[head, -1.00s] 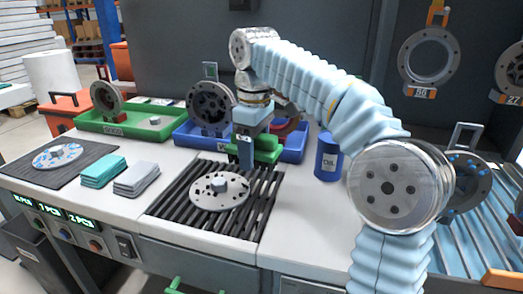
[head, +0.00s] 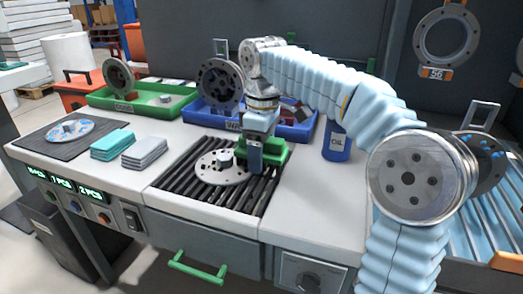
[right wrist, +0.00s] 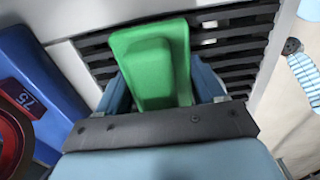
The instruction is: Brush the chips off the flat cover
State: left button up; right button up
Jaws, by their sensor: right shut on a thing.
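The flat cover (head: 209,171), a pale round disc with a raised hub, lies on the black slatted grate (head: 181,183) in the head view. A few small dark specks show on it; I cannot tell chips from holes at this size. My right gripper (head: 256,160) is shut on the green brush (head: 278,152), just right of the hub and low over the cover's right edge. I cannot tell whether the bristles touch the cover. My left gripper is not in view.
Behind the grate stand a blue bin (head: 204,117) with ring parts and a green tray (head: 115,102). Folded teal (head: 118,144) and grey cloths (head: 145,153) lie left.

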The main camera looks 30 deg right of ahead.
jog(key=shift+f, duration=0.35)
dwell(0.7)
jog(key=shift+a, duration=0.1)
